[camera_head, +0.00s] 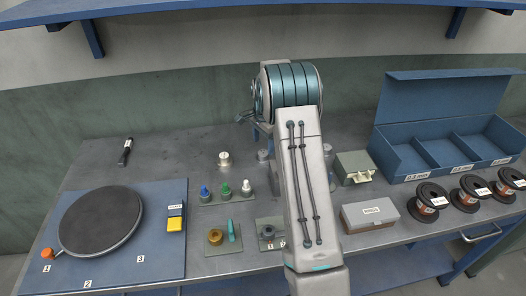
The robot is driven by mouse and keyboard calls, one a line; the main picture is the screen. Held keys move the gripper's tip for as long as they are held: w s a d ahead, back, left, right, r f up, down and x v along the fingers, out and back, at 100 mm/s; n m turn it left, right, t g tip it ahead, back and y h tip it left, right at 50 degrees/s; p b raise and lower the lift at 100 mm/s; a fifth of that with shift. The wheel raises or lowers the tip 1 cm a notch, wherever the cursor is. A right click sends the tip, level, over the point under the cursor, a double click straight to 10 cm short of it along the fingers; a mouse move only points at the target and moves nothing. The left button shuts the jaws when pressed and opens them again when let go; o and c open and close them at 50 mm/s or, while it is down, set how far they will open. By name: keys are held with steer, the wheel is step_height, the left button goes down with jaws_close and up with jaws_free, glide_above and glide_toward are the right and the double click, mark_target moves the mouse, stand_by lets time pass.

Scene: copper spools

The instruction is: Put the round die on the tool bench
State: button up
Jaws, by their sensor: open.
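The tool bench (150,165) is a long grey top. Two small ring-like pieces could be the round die, and I cannot tell which it is. One is a brass-coloured ring (215,236) on a small plate, left of a teal pointed piece (231,229). The other is a dark grey ring (267,231) on a small labelled plate, partly covered by my arm. My gripper (262,130) is mostly hidden behind my arm, near the back middle of the bench. It is open, above and apart from both rings; its fingertips are not clear.
A blue board (170,262) with a dark turntable (101,220) is at left. Several small bottles (225,188) stand centrally. A blue shelf (250,5) hangs above.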

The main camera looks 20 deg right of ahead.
mark_target(263, 153)
step_height(263, 153, up, 7)
steer(key=s+a+r+n+t, duration=0.1)
steer(key=s+a+r+n, duration=0.3)
steer(key=s, duration=0.4)
steer(key=s+a+r+n+t, duration=0.1)
steer(key=s+a+r+n, duration=0.25)
steer(key=s+r, duration=0.35)
steer(key=s+a+f+n, duration=0.1)
steer(key=s+a+n, duration=0.2)
steer(key=s, duration=0.7)
steer(key=s+a+f+n+t, duration=0.1)
steer(key=s+a+n, duration=0.2)
steer(key=s, duration=0.8)
steer(key=shift+f+n+b, duration=0.3)
steer(key=shift+n, duration=0.45)
